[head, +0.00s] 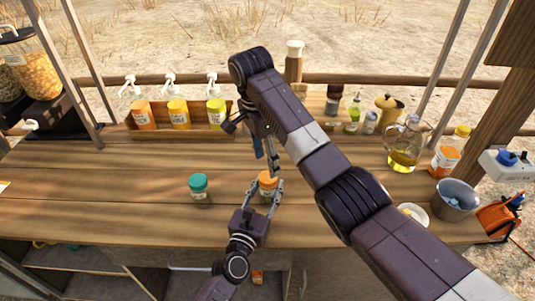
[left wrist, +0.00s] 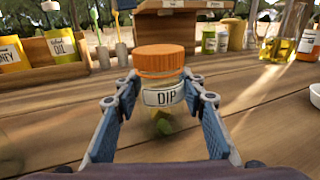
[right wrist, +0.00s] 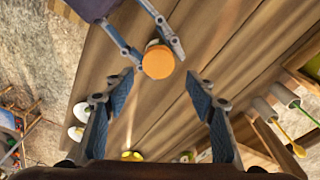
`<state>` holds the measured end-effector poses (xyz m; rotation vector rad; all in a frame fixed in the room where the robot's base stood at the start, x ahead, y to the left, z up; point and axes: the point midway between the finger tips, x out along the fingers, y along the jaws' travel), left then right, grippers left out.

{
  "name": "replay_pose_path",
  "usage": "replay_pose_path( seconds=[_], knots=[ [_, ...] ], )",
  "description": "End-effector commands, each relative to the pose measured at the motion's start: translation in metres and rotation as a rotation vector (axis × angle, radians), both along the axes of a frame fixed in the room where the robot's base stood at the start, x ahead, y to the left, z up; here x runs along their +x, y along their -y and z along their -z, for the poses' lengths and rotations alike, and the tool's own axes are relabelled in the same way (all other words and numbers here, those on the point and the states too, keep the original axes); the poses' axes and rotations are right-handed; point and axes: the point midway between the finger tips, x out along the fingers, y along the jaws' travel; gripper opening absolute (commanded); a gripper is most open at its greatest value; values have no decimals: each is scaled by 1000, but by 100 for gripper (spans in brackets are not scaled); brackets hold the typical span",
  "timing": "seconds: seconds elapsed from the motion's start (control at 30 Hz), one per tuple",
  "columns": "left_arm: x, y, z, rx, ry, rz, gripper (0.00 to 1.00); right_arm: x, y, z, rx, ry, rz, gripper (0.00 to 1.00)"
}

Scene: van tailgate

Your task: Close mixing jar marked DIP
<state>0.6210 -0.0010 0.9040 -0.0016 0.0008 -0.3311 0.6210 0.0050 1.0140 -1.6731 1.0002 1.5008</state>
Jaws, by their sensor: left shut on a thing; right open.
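The jar marked DIP (left wrist: 163,97) is clear glass with something green inside and stands upright on the wooden counter. Its orange lid (left wrist: 165,60) sits on top; I cannot tell how tight it is. The lid also shows in the head view (head: 267,180) and the right wrist view (right wrist: 158,62). My left gripper (left wrist: 163,100) is shut on the jar's body, one finger on each side, below the lid. My right gripper (right wrist: 158,90) is open and empty, pointing down above the lid, which appears just beyond its fingertips. In the head view my right gripper (head: 265,150) is partly hidden by its arm.
A teal-lidded jar (head: 198,187) stands left of the DIP jar. Pump bottles (head: 178,112) stand in a wooden rack at the back. An oil jug (head: 404,145), an orange bottle (head: 448,152) and a grey bucket (head: 455,200) are at the right. The counter's left part is clear.

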Motion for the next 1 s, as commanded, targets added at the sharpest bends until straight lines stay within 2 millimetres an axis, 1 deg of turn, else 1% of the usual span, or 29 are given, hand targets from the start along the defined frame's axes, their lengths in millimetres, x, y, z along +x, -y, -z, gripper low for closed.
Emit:
replay_pose_path(
  seconds=[0.3, 1.0],
  knots=[
    [0, 0, 0, 0, 0, -1, 0, 6, -2, -10, -14, -38, -600, 51],
    [0, 0, 0, 0, 0, -1, 0, 8, -4, -23, -63, -134, -1954, 51]
  ],
)
